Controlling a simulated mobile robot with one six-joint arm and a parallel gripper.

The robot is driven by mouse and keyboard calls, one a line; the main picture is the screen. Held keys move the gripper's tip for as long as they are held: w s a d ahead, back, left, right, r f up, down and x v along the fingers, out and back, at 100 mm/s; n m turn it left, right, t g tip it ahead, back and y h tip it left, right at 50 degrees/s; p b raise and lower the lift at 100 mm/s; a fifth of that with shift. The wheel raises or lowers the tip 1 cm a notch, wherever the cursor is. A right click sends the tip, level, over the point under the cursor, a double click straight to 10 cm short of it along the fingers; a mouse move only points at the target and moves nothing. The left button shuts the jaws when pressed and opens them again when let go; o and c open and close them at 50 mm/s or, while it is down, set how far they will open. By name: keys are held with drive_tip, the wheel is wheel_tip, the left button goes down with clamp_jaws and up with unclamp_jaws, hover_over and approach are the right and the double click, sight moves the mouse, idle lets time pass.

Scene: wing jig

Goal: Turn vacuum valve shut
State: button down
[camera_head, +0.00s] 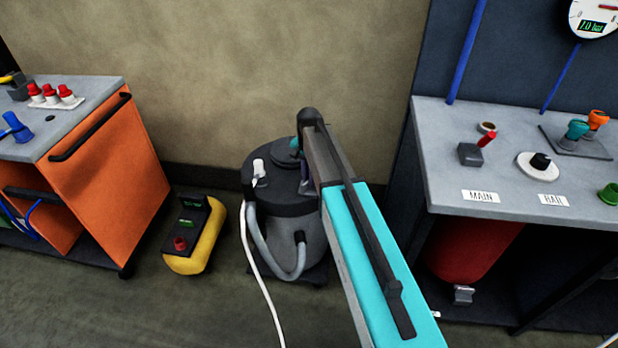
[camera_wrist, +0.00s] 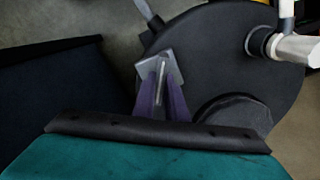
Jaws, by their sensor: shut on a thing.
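A dark round vacuum unit (camera_head: 285,207) stands on the floor below the middle of the head view. In the wrist view its black lid (camera_wrist: 215,60) fills the upper middle. A small grey metal valve handle (camera_wrist: 174,60) sits over the lid. My gripper (camera_wrist: 162,82) has its purple fingers closed on this handle from the near side. In the head view the gripper (camera_head: 305,184) is mostly hidden behind my teal and black arm, and the valve cannot be made out there. How far the valve is turned is unclear.
A white hose fitting (camera_wrist: 295,47) stands on the lid, right of the fingers. A yellow compressor-like unit (camera_head: 196,238) is on the floor to the left. An orange cart (camera_head: 110,170) is further left, and a grey bench (camera_head: 450,150) is on the right.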

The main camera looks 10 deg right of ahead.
drive_tip(key=m, duration=0.6)
drive_tip(key=shift+p, duration=0.3)
drive_tip(key=m, duration=0.5)
drive_tip(key=shift+m, duration=0.4)
drive_tip(key=c, duration=1.8)
unclamp_jaws()
drive_tip(key=shift+r, duration=0.1)
wheel_tip(320, 180, up, 14)
drive_tip(key=b, duration=0.1)
drive_tip(key=shift+f, duration=0.2)
